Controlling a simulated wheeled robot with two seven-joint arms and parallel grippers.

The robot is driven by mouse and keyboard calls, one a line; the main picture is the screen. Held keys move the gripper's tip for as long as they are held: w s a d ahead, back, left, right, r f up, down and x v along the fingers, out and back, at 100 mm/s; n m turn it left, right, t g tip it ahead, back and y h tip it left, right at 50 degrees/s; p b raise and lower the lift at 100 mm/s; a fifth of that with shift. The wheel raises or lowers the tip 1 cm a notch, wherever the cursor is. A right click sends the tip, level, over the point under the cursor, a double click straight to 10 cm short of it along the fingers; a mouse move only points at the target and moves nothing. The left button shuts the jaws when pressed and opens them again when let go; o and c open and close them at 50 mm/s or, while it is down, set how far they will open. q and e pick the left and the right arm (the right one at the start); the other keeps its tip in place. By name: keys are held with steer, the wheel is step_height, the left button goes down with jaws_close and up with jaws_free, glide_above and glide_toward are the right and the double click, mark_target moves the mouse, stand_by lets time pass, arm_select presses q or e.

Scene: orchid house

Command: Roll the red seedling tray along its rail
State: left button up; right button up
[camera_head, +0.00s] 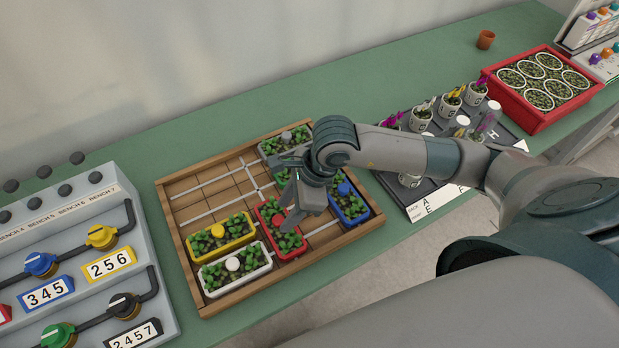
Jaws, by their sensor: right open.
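The red seedling tray (292,256) is filled with green seedlings and has a red knob. It sits in the wooden rail frame (196,270), between the yellow tray and the blue tray. My right gripper (288,213) is open, just over the red tray and close to its knob. Whether its fingers touch the knob, I cannot tell. The gripper and wrist hide part of the red tray's far right side. My left gripper is out of view.
Yellow (221,251), white (237,288), blue (352,222) and grey (267,155) seedling trays share the frame. Its upper left is empty, with light rails showing. A valve panel (70,255) stands left; a dark pot rack (398,190) and red crate (541,122) stand right.

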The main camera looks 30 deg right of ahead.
steer(key=v, duration=1.4)
steer(key=shift+b, duration=0.3)
steer(key=shift+s, duration=0.2)
